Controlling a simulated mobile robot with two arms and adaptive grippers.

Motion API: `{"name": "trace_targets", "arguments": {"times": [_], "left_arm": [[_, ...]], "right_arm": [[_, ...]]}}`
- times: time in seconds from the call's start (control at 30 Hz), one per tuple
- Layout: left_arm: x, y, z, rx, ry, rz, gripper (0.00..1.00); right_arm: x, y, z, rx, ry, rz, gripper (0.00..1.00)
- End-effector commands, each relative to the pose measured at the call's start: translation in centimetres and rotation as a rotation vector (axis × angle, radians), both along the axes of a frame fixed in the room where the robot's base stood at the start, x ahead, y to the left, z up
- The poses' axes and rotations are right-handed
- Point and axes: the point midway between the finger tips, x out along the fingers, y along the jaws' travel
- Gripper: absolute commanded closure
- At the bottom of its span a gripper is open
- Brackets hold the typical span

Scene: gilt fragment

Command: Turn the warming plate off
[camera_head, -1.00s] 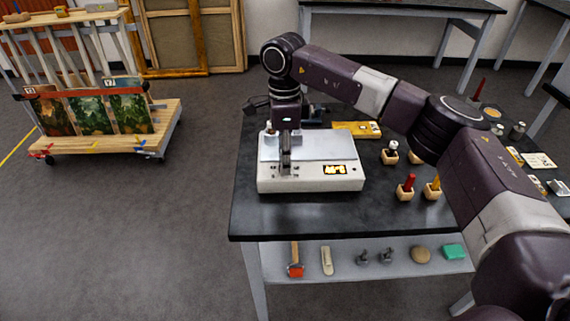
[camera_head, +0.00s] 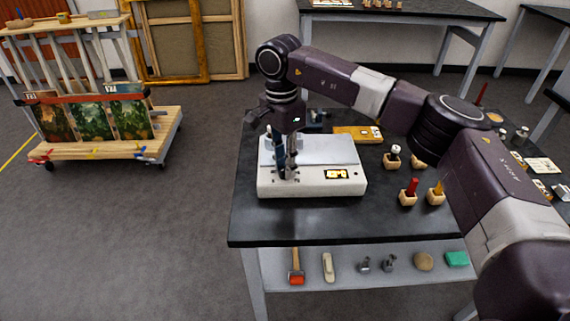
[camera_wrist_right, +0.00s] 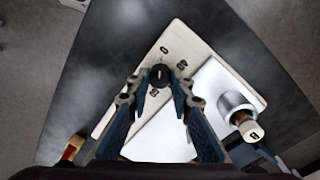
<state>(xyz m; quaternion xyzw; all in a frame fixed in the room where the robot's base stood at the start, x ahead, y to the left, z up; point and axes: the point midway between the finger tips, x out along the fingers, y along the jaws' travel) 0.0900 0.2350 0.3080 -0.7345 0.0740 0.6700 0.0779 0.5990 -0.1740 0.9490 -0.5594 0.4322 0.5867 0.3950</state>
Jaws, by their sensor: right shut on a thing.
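The warming plate (camera_head: 311,185) is a white box with a pale flat top, near the left end of the dark table. Its small front display (camera_head: 337,174) is lit yellow-orange. A round black knob (camera_wrist_right: 160,76) with a light mark is on its front panel, with small printed symbols around it. My right gripper (camera_head: 287,172) points down at the front panel. In the wrist view its fingertips (camera_wrist_right: 159,88) are closed on the knob. The gripper hides the knob in the head view. My left gripper is not in view.
Wooden blocks holding red (camera_head: 410,190) and yellow (camera_head: 436,192) pieces stand to the right. The table's front strip is clear. Tools lie on the shelf (camera_head: 335,277) below.

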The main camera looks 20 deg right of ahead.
Motion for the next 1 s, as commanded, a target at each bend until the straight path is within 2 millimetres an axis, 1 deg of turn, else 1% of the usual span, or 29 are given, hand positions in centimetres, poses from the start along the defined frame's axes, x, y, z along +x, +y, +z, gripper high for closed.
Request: {"name": "trace_targets", "arguments": {"times": [0.33, 0.37, 0.5, 0.53, 0.83, 0.93, 1.0], "left_arm": [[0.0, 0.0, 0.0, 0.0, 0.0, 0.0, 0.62], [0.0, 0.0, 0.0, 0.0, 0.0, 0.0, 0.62], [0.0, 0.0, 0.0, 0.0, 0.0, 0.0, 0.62], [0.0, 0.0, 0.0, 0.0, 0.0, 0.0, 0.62], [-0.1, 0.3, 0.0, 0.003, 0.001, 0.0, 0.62], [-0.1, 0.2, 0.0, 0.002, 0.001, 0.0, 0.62], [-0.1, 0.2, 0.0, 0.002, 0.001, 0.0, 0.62]], "right_arm": [[0.1, 0.0, 0.2, 0.0, -0.005, 0.003, 1.0], [0.1, 0.0, 0.2, 0.0, -0.005, 0.003, 0.79], [0.1, 0.0, 0.1, 0.0, -0.004, 0.003, 0.63], [0.1, 0.0, 0.1, 0.0, -0.003, 0.003, 0.62], [0.1, 0.0, 0.3, 0.0, -0.002, 0.002, 0.62], [0.2, 0.0, 1.3, 0.001, -0.005, 0.002, 0.62], [0.3, 0.1, 2.4, 0.0, -0.005, 0.002, 0.62]]}}
